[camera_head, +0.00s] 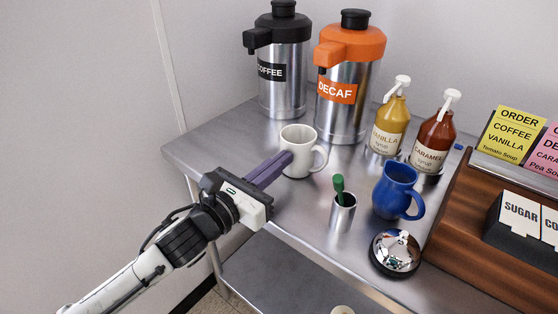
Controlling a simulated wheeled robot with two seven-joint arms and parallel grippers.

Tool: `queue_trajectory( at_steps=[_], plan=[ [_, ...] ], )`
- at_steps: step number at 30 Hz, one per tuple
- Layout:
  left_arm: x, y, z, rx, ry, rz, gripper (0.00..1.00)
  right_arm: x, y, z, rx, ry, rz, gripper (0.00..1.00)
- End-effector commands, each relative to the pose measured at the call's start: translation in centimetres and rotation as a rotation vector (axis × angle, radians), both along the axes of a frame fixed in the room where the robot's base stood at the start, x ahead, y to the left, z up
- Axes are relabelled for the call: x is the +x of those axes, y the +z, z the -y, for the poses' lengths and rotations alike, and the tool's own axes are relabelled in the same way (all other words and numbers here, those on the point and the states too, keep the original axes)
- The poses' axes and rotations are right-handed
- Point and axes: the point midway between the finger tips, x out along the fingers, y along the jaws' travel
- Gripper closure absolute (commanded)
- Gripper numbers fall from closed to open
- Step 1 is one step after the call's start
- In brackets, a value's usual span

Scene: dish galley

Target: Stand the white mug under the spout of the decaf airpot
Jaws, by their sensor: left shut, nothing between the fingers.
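The white mug (299,153) stands upright on the steel counter, its handle to the right. It is in front of and to the left of the decaf airpot (345,95), which has an orange top and a "DECAF" label. The airpot's spout (323,70) points toward the front left, above and behind the mug. My left gripper (286,162) has purple fingers, which are shut with nothing between them. Their tips are at the mug's left front side; I cannot tell whether they touch it. My right gripper is not in view.
The coffee airpot (281,75) stands at the back left. Bare counter (222,148) lies left of the mug.

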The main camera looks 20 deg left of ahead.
Motion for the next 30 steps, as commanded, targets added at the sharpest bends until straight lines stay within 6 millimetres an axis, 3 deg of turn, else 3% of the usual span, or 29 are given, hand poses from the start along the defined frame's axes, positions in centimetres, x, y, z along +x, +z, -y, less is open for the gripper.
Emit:
queue_trajectory(
  at_steps=[10,21,30],
  plan=[
    [0.4,0.1,0.1,0.001,0.0,0.0,1.0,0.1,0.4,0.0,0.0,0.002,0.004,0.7],
    [6.5,0.3,2.2,0.001,0.0,0.003,1.0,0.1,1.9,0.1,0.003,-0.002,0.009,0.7],
    [7.8,0.0,2.7,0.0,0.0,0.001,1.0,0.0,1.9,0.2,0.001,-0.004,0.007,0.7]
  ],
)
